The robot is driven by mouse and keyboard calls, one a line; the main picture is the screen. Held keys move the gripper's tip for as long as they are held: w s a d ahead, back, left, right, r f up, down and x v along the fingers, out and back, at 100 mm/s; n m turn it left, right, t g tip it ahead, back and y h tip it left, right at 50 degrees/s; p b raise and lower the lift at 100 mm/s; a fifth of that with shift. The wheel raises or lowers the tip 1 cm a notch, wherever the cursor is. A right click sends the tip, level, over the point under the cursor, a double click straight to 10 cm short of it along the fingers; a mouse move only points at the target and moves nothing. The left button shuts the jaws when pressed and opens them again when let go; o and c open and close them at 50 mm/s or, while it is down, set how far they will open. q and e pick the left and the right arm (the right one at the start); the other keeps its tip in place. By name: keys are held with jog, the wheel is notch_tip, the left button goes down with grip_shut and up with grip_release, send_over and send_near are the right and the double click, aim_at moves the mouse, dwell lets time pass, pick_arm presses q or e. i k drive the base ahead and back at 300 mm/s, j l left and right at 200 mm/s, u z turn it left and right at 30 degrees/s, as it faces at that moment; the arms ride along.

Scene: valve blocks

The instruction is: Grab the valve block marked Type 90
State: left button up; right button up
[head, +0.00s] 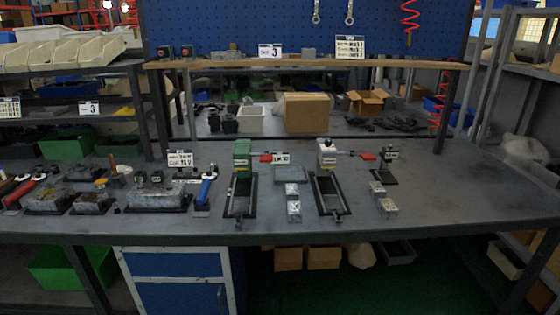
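Small silver blocks, which look like valve blocks, lie on the grey workbench (440,195). One block (293,211) sits front centre, with another block (293,192) just behind it. Two more, a rear right block (376,188) and a front right block (388,206), lie to the right of the dark fixtures. Their markings are too small to read, so I cannot tell which one is Type 90. Neither of my grippers shows in the head view.
A green-topped fixture (242,160) and a white-topped fixture (327,155) stand either side of the centre blocks. A grey plate (290,174) lies between them. Dark trays of parts (158,197) and a blue-handled tool (205,190) crowd the left. The bench's right side is clear.

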aim_at(294, 210)
jog(key=i+l, duration=0.15)
jog(key=i, duration=0.25)
jog(key=i+l, duration=0.15)
jog(key=i, duration=0.3)
jog(key=i+l, duration=0.15)
jog(key=i, duration=0.25)
